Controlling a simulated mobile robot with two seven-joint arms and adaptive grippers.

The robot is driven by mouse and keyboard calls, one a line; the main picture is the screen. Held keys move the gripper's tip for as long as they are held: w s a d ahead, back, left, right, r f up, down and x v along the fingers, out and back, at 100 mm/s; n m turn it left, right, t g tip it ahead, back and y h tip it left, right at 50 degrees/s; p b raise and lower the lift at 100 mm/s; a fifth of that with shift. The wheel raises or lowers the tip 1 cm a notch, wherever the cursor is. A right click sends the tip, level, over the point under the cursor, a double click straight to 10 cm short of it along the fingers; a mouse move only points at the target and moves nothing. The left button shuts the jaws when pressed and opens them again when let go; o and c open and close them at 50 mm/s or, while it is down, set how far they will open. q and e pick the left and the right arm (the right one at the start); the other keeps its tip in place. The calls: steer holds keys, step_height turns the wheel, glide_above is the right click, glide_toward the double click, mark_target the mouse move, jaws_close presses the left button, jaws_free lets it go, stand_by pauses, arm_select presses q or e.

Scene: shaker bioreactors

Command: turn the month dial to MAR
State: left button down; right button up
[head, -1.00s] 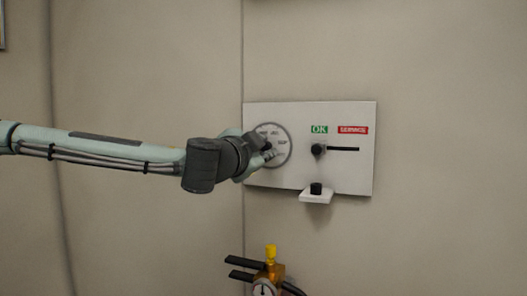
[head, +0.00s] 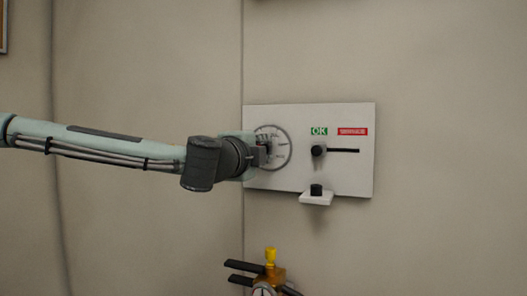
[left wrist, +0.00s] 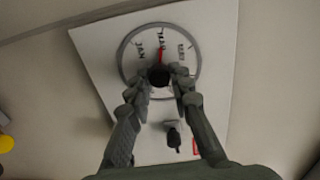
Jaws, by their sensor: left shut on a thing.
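The month dial (head: 286,150) is a round, grey-rimmed face on a white wall panel (head: 350,182). In the head view my left gripper (head: 265,153) covers the dial's left part. My right gripper is not in view.
Right of the dial, a black slider knob (head: 318,150) sits at the left end of its slot, below a green OK label (head: 319,131) and a red label (head: 352,131). A small white ledge (head: 316,199) holds a black knob. A brass fitting (head: 270,273) stands below.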

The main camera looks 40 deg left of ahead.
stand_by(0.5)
arm_select(q)
steer(key=c, duration=1.3)
jaws_free()
steer(key=shift+c, duration=0.2)
steer(key=v, duration=0.7)
steer(key=shift+s, duration=0.3)
steer(key=shift+d+f, duration=0.1)
